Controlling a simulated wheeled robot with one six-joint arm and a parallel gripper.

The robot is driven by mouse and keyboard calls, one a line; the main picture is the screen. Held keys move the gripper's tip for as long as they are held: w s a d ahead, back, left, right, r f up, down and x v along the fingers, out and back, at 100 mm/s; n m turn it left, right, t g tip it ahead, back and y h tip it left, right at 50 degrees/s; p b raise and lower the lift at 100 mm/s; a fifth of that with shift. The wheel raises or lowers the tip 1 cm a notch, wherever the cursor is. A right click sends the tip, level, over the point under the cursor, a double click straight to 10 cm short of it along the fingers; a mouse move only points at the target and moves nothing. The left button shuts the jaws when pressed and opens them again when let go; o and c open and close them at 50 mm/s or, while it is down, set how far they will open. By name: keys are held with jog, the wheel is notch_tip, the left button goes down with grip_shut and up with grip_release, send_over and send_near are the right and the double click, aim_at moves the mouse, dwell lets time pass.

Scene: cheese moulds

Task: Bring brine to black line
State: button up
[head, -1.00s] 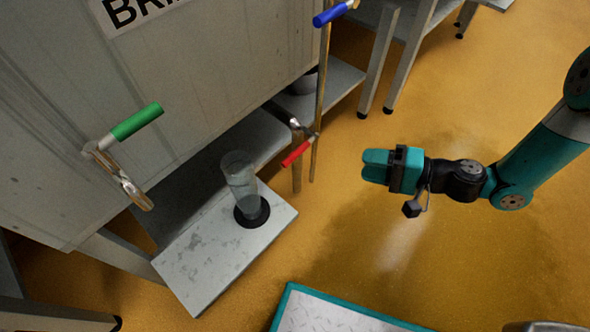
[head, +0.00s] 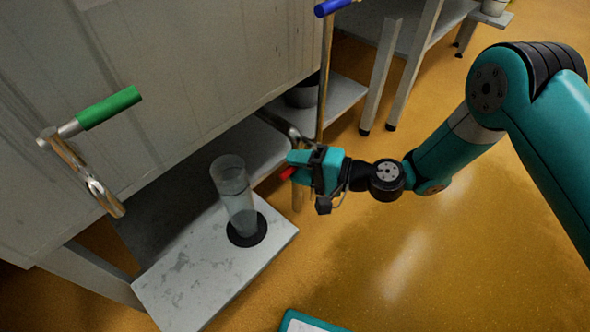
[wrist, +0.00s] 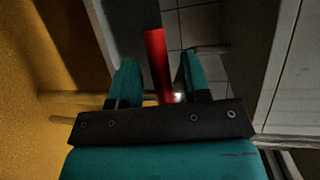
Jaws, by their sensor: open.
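A clear cylinder (head: 235,195) stands upright on a black disc (head: 247,240) on a grey slab. Its lower part looks bluish, as if it holds liquid; I cannot make out a black line on it. A red valve handle (head: 287,173) sits at the tank's lower edge, mostly hidden behind my gripper (head: 293,166) in the head view. The fingers are open, with gaps on both sides of the handle.
A large grey tank (head: 180,75) fills the left. A green-handled valve (head: 108,107) and a blue handle (head: 332,8) stick out nearby. A vertical pipe (head: 325,75) stands just behind my gripper. The grey slab (head: 190,280) is left of it. Open yellow floor lies to the right.

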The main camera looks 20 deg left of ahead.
jog(key=shift+a, duration=0.45)
grip_shut()
jog(key=shift+f, duration=0.1)
